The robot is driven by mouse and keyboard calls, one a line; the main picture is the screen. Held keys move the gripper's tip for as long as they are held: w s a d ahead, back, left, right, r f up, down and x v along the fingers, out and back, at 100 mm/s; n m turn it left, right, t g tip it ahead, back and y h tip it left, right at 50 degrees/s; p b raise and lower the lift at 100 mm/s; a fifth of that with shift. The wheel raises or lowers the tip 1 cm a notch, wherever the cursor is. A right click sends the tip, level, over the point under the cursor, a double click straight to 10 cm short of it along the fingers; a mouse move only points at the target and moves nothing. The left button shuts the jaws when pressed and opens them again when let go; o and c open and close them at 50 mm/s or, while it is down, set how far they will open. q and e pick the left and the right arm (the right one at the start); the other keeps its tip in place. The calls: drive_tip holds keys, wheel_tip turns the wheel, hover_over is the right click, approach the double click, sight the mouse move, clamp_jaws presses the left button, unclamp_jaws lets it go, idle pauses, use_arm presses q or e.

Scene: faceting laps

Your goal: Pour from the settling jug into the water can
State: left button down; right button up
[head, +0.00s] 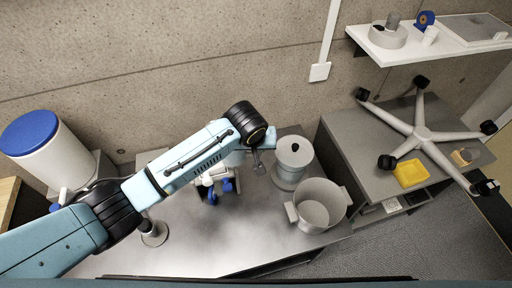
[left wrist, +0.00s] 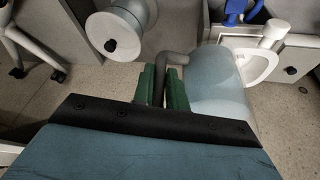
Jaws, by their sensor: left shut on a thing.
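My left gripper (left wrist: 161,87) is shut on the grey bent handle of the settling jug (left wrist: 220,85), a pale blue, see-through vessel on the right in the left wrist view. The water can seems to be the open grey vessel (head: 318,206) with two side lugs, standing right of and nearer than the gripper, apart from the jug. My right gripper is not in view.
A lidded grey pot (head: 294,152) with a black knob stands just right of my gripper. A white and blue device (head: 216,182) is below my forearm. A blue-lidded white tank (head: 42,145) is at left. A side cabinet holds a yellow bin (head: 410,173). The front bench is mostly clear.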

use_arm(q)
wheel_tip(320, 180, up, 3)
drive_tip(key=h, duration=0.4)
drive_tip(key=shift+d+n+g, duration=0.1)
drive_tip(key=shift+n+g, duration=0.3)
idle(0.4)
